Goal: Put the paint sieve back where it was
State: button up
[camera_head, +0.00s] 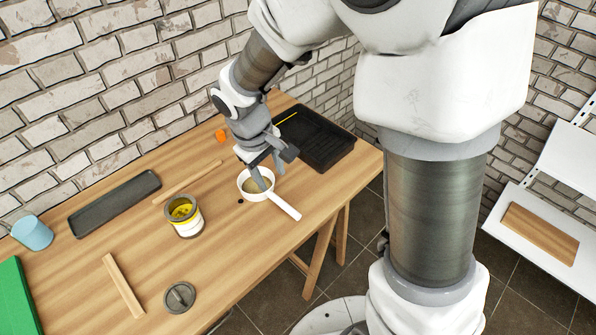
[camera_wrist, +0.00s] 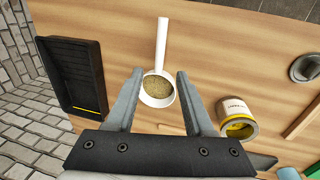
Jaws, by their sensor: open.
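The paint sieve, a white round bowl with a tan mesh and a long white handle (camera_head: 285,207), rests on the wooden table (camera_head: 225,250). Its handle points toward the front right edge. My gripper (camera_head: 267,177) is open over the bowl. In the wrist view, the gripper (camera_wrist: 157,73) has its two fingers apart, with the sieve's mesh (camera_wrist: 158,87) showing between them and the handle (camera_wrist: 162,45) beyond. The sieve is not gripped. I cannot tell the exact height of the fingertips above the bowl.
A black paint tray (camera_head: 325,150) lies behind the sieve.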

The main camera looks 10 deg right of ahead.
jog(key=s+d+r+m+t+y, duration=0.1)
jog(key=s+d+r+m+t, duration=0.1)
jog(key=s+d+r, duration=0.3)
jog(key=s+d+r+m+t, duration=0.2)
jog(key=s+d+r+m, duration=0.3)
jog(key=s+r, duration=0.5)
jog(key=shift+s+d+r+y, duration=0.15)
jog(key=shift+d+r+y, duration=0.3)
jog(key=shift+r, duration=0.45)
notch_tip(320, 180, up, 3)
jog(key=p, duration=0.3)
jog(key=shift+r, duration=0.2)
jog(key=shift+a, duration=0.1)
